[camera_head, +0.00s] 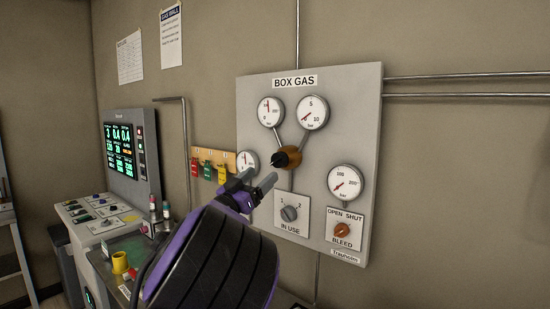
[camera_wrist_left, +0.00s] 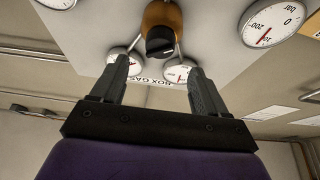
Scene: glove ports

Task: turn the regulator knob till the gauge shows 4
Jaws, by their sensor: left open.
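The regulator (camera_head: 292,156) is a brass body with a black knob (camera_head: 280,159) at the middle of the grey BOX GAS panel. The black knob (camera_wrist_left: 160,42) also shows in the left wrist view, just beyond my fingertips. A round gauge (camera_head: 314,112) marked 5 and 10 sits above right of the knob; its red needle points low left, near the bottom of the scale. My left gripper (camera_head: 262,178) is open and empty, below left of the knob and apart from it. Its fingers (camera_wrist_left: 158,68) partly cover two gauges in the wrist view. My right gripper is not in view.
More gauges sit upper left (camera_head: 270,111), left (camera_head: 247,161) and lower right (camera_head: 345,182). An IN USE selector (camera_head: 289,213) and an orange BLEED knob (camera_head: 342,230) are below. Coloured tags (camera_head: 208,171) hang left; a console (camera_head: 125,150) stands further left.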

